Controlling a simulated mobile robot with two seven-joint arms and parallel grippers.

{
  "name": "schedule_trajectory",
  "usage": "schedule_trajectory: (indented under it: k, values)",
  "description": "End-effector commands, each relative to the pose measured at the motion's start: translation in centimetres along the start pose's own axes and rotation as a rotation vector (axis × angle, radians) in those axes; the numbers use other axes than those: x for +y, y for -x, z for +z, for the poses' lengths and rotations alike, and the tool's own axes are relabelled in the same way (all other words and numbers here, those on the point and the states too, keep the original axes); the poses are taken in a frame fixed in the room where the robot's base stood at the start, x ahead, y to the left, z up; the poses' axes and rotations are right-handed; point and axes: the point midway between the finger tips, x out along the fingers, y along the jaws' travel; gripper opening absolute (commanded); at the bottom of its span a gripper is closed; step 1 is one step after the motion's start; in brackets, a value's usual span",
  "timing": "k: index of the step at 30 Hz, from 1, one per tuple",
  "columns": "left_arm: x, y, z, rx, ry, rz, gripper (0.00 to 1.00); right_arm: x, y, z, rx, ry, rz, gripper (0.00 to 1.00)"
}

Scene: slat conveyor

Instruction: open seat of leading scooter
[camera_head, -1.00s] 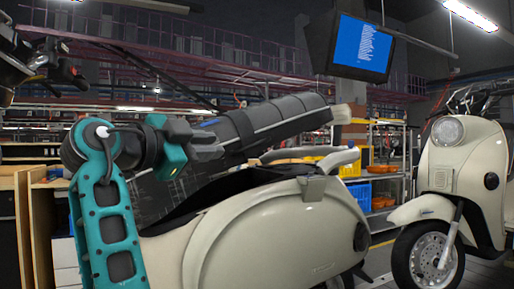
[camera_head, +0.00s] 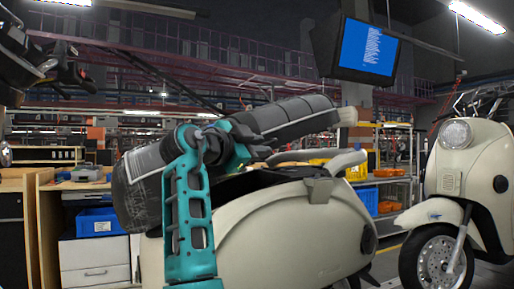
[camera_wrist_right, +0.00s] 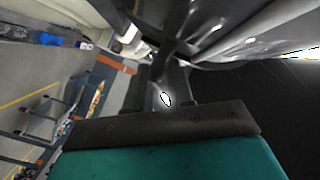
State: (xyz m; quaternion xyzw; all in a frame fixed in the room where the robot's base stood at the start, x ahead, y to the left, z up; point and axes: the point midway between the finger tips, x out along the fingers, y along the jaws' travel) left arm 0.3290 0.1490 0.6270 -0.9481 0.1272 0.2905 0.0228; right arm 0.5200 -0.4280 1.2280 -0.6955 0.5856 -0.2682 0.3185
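A cream scooter (camera_head: 285,230) stands in the middle of the head view. Its black seat (camera_head: 290,116) is raised and tilted, its right end well above the body, with a gap between seat and body. The dark compartment (camera_head: 240,185) below is partly uncovered. My right gripper (camera_head: 258,153) is at the left, lower part of the seat, beside or just under its edge; contact is not clear. Its fingers also show in the right wrist view (camera_wrist_right: 165,88), close to grey surfaces, and I cannot tell their opening. My left gripper is not in view.
A second cream scooter (camera_head: 465,165) stands at the right. A grey grab rail (camera_head: 335,162) rises behind the seat. A blue monitor (camera_head: 368,48) hangs above. Wooden workbenches (camera_head: 50,190) and a blue bin (camera_head: 100,222) are at the left.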

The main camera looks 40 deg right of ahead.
Motion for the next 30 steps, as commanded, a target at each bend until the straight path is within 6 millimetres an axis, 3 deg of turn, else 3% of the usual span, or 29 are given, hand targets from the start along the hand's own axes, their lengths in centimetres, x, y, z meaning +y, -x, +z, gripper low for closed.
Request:
schedule_trajectory:
  k: [5, 12, 30]
  values:
    - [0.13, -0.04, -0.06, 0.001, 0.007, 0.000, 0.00, -0.01, 0.00, -0.01, 0.000, 0.000, 0.000, 0.21]
    - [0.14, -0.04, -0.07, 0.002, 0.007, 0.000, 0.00, 0.00, 0.03, -0.01, 0.000, 0.000, 0.000, 0.00]
    - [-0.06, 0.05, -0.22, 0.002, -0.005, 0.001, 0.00, -0.36, 0.20, -0.22, 0.010, 0.007, -0.011, 0.00]
